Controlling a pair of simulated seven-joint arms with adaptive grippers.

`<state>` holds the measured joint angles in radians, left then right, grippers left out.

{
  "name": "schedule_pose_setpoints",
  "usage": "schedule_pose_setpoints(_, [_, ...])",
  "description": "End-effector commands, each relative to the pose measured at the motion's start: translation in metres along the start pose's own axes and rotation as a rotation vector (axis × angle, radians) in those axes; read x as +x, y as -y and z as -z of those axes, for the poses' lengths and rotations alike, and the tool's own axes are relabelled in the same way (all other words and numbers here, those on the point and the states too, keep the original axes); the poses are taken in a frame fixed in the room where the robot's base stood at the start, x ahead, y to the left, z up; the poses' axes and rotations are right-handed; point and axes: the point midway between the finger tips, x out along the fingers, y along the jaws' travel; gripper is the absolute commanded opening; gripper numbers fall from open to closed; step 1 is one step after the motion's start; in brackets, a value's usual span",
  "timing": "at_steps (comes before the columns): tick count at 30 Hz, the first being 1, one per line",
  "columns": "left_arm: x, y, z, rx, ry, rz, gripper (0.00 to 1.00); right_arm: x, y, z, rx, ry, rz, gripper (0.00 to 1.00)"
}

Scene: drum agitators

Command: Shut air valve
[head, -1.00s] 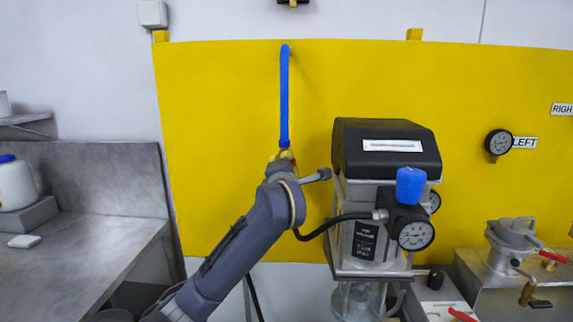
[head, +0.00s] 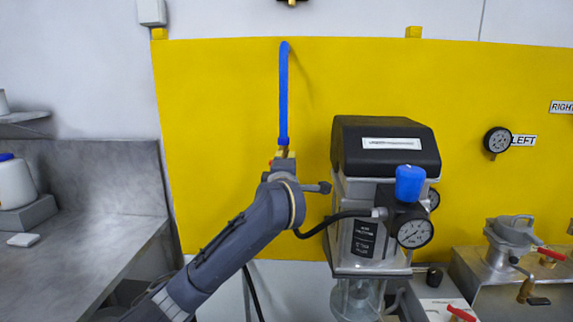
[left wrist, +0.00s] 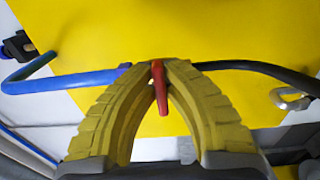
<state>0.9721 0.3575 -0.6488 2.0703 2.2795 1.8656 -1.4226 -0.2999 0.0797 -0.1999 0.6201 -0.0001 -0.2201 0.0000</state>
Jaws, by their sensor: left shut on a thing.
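The air valve's red lever handle (left wrist: 160,90) shows in the left wrist view between the tips of the two yellow ridged fingers of my left gripper (left wrist: 157,66). The gripper is shut on this handle. The valve sits where the blue hose (left wrist: 75,79) meets the black hose (left wrist: 265,69); its body is mostly hidden behind the fingertips. In the head view the blue hose (head: 284,95) hangs down to the valve in front of the yellow panel, and my left gripper (head: 284,155) is at its lower end, mostly hidden by my wrist. My right gripper is not in view.
The agitator unit (head: 385,150) with a blue knob (head: 409,184) and gauge (head: 414,231) stands close right of my left arm. A grey metal bench (head: 85,240) is at left. The yellow panel (head: 220,120) is clear left of the hose.

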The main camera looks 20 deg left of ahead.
Motion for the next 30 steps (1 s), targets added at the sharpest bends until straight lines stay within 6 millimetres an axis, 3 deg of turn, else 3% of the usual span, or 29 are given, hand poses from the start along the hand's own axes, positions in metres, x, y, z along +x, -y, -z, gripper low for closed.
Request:
schedule_pose_setpoints(6, [0.000,0.000,0.000,0.001,0.000,0.000,0.00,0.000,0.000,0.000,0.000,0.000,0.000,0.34])
schedule_pose_setpoints(7, [0.000,0.000,0.000,0.001,0.000,0.000,0.13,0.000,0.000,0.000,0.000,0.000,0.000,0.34])
schedule_pose_setpoints(13, [0.000,0.000,0.000,0.000,0.000,0.000,0.34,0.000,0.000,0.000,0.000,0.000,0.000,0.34])
schedule_pose_setpoints(23, [-0.004,0.000,0.000,-0.001,0.000,-0.001,0.34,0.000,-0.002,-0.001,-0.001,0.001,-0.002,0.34])
schedule_pose_setpoints(30, [-0.038,-0.001,-0.001,-0.003,0.002,-0.002,0.34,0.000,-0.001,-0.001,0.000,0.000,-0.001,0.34])
